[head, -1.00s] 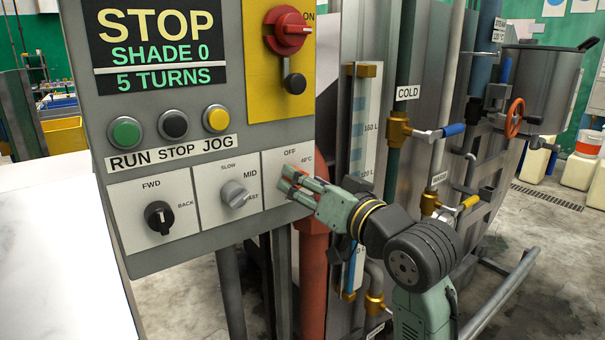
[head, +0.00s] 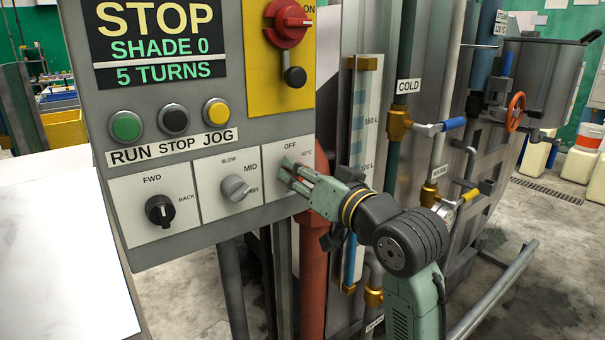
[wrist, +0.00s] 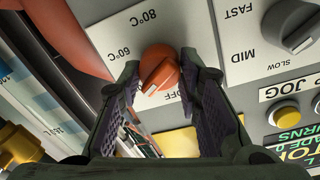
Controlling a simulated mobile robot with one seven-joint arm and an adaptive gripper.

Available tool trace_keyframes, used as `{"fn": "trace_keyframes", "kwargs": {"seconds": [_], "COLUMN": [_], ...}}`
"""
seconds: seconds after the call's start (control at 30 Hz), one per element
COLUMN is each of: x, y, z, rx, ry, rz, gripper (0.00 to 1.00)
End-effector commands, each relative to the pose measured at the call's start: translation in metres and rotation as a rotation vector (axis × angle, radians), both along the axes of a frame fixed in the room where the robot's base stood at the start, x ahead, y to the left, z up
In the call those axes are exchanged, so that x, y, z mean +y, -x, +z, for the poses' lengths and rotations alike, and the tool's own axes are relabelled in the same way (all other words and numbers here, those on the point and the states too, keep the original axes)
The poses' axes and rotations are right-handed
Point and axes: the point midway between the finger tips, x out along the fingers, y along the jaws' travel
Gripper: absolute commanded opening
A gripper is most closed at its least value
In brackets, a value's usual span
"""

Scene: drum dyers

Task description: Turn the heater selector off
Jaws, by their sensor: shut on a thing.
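The heater selector is a red-orange knob (wrist: 160,70) on a white plate at the panel's lower right. OFF, 60°C and 80°C labels show around it in the wrist view, and 40°C shows in the head view. Its white pointer line slants to the lower left in the wrist view, beside the OFF label; its exact setting is hard to tell. My gripper (head: 288,171) reaches the plate from the right, its fingers on either side of the knob and shut on it. In the head view the fingers hide the knob. The gripper also shows in the wrist view (wrist: 160,88).
Left of the plate are the grey speed selector (head: 236,188) and black FWD/BACK selector (head: 160,211). Green, black and yellow buttons (head: 215,111) sit above. A red switch (head: 287,22) is higher up. A sight gauge (head: 366,120) and pipes stand close to the right.

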Motion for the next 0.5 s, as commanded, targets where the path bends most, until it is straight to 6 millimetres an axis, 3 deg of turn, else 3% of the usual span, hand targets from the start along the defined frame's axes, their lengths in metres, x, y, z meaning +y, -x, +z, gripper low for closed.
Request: {"fn": "trace_keyframes", "kwargs": {"seconds": [0.2,0.5], "x": [-0.0001,0.0002], "y": [0.0001,0.0002], "z": [0.0001,-0.0013], "rx": [0.000,-0.023], "ry": [0.000,0.031], "rz": [0.000,0.000], "gripper": [0.04,0.04]}}
